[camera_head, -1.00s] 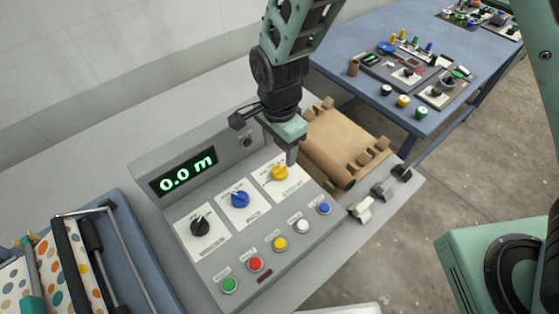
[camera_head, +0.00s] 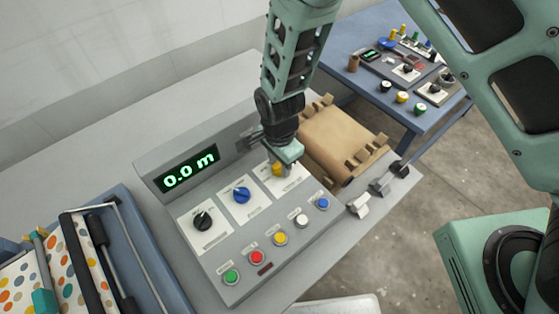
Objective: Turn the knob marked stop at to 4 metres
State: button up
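The grey control panel (camera_head: 240,256) carries three knobs on white plates: a black knob (camera_head: 202,220), a blue knob (camera_head: 241,195) and a yellow knob (camera_head: 277,170). The plate lettering is too small to read, so I cannot tell which is marked stop at. The green display (camera_head: 187,172) reads 0.0 m. My gripper (camera_head: 284,165) points down at the yellow knob and partly covers it. Its fingers are largely hidden, so I cannot tell whether they are open or shut on the knob.
A row of green, red, yellow, white and blue buttons (camera_head: 256,257) runs along the panel's front. A brown roll bed (camera_head: 343,140) lies right of my gripper. A patterned roll in a blue frame (camera_head: 140,235) stands left. A blue table (camera_head: 345,45) is behind.

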jog(key=shift+c, duration=0.7)
jog(key=shift+n, duration=0.3)
jog(key=n+b, duration=0.3)
jog(key=n, duration=0.2)
jog(key=shift+f, duration=0.1)
jog(key=n+b, duration=0.2)
jog(key=n, duration=0.5)
jog(key=shift+n+b, duration=0.3)
jog(key=shift+b, duration=0.05)
jog(key=n+b, duration=0.1)
jog(key=n, duration=0.2)
jog(key=shift+n, duration=0.3)
jog(key=n, duration=0.3)
jog(key=shift+n+b, duration=0.3)
jog(key=shift+b, duration=0.1)
jog(key=n, duration=0.6)
jog(key=shift+n, duration=0.3)
